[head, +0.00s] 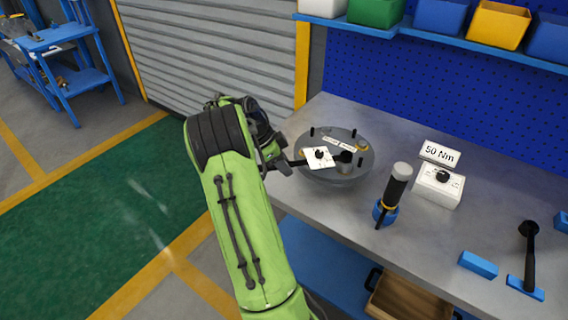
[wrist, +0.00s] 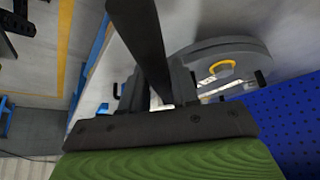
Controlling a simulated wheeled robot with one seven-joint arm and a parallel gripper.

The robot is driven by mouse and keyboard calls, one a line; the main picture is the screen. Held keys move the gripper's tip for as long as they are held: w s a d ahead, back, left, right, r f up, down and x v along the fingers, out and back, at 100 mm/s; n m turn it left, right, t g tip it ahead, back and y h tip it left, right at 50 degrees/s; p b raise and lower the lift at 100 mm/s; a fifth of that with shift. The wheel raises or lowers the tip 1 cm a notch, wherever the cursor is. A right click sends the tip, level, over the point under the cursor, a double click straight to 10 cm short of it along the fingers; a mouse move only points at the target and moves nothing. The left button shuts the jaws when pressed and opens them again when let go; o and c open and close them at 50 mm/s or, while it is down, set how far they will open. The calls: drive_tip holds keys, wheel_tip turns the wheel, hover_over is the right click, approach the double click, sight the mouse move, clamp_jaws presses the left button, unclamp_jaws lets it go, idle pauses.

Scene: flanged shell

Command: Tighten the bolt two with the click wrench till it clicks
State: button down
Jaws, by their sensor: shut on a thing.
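My gripper (head: 284,163) is at the left edge of the round grey flanged shell (head: 335,176) on the bench. It is shut on a black bar, the click wrench (head: 298,162), which reaches across the shell's top to a dark round head (head: 345,157). In the wrist view, my gripper (wrist: 155,92) has the wrench bar (wrist: 140,35) between its fingers. The shell (wrist: 215,50) stands beyond, with a yellow ring on it. Small black studs and brass-coloured parts stand around the shell's rim. I cannot tell which bolt is two, or whether the head is seated on one.
A white dial box (head: 437,188) with a 50 Nm sign (head: 440,153) stands to the right. A black-handled tool (head: 396,188) in a blue holder stands nearer. Another black tool (head: 529,255) is at far right.

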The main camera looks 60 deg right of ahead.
drive_tip(key=shift+d+r+p, duration=0.1)
drive_tip(key=shift+r+p, duration=1.95)
drive_tip(key=shift+r, duration=0.9)
drive_tip(key=shift+f, duration=0.1)
